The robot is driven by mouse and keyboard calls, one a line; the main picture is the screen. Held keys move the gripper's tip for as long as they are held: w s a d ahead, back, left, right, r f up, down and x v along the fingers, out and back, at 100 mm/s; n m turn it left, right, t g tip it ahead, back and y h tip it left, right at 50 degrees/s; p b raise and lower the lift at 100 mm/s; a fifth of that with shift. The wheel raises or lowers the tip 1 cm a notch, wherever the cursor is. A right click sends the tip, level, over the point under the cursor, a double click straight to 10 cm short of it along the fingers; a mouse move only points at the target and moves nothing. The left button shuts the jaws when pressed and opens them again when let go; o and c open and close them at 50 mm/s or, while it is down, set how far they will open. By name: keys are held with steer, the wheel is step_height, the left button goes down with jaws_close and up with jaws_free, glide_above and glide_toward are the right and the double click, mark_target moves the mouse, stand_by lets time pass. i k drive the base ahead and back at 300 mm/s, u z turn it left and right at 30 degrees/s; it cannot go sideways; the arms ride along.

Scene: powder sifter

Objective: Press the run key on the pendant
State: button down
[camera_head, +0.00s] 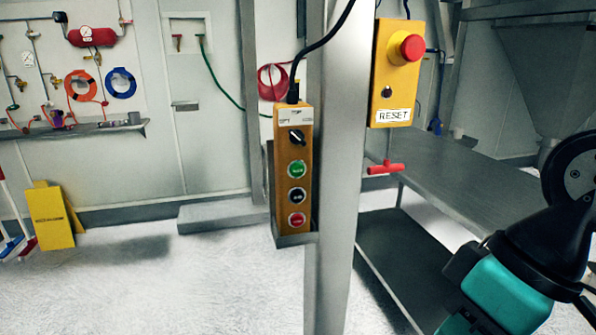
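The pendant (283,215) is a tall, narrow orange box, upright in a grey holder at the left side of a grey steel post. A black cable leaves its top. From top to bottom its face has a black selector knob (296,137), a green key (297,169), a dark key (297,196) and a red key (296,219). The lettering on the keys is too small to read, so I cannot confirm which is the run key. Only black and teal links of my arm show at the lower right, well apart from the pendant. My gripper is not in view.
The grey post (338,220) stands between the pendant and my arm. A yellow box (382,75) with a red emergency button and RESET label hangs on it. A red-handled valve (386,168) and steel table (450,185) are to the right.

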mark_target(297, 169)
steer(key=z, duration=1.95)
steer(key=k, duration=1)
steer(key=u, duration=1.3)
steer(key=i, duration=0.5)
steer(key=u, duration=0.05)
